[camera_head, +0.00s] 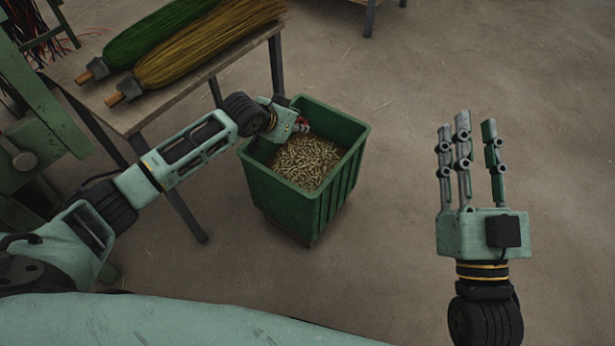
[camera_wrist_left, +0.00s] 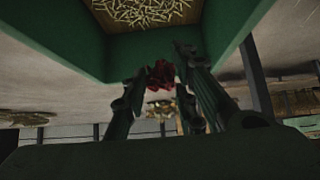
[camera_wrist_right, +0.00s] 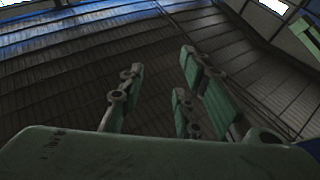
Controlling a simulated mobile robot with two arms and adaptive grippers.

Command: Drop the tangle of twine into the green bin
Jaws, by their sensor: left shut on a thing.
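The green bin (camera_head: 300,211) stands on the floor at the middle of the head view, with a heap of pale tan pieces (camera_head: 306,160) inside. My left gripper (camera_head: 301,126) is over the bin's far left part, near its rim. It is shut on a dark red tangle of twine (camera_wrist_left: 161,76), which shows between the fingers in the left wrist view; only a little red shows in the head view. The bin wall also fills the upper part of the left wrist view (camera_wrist_left: 60,40). My right gripper (camera_head: 467,135) is open and empty, fingers up, to the right of the bin.
A wooden table (camera_head: 170,105) stands left of the bin, its leg close to it. A green broom head (camera_head: 150,35) and a straw-coloured one (camera_head: 205,45) lie on it. A green machine (camera_head: 40,120) is at the far left. The floor right of the bin is clear.

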